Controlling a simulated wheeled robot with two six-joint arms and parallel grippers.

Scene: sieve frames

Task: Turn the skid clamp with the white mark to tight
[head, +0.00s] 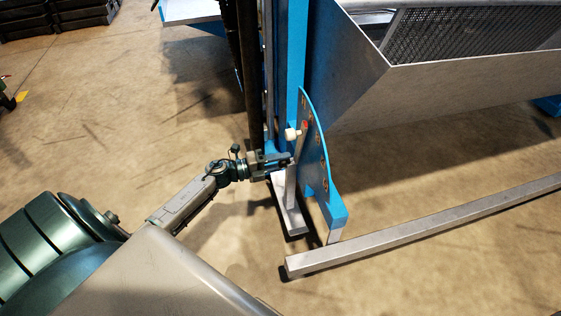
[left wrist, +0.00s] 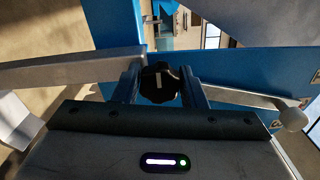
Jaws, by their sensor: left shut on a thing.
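The skid clamp is a black lobed knob (left wrist: 159,83) with a short white mark on its face, seen in the left wrist view. It sits between the two fingers of my left gripper (head: 284,162), which is shut on it. The white mark stands roughly upright in that view. In the head view my left gripper reaches in from the left to the lower part of the blue frame, and the knob is mostly hidden by the fingers. My right gripper is not in view.
A lever with a cream ball end (head: 292,134) is close above my left gripper, beside a curved blue plate (head: 313,152). A blue post (head: 287,60) rises behind. A long grey rail (head: 420,225) crosses at the lower right. The floor at left is open.

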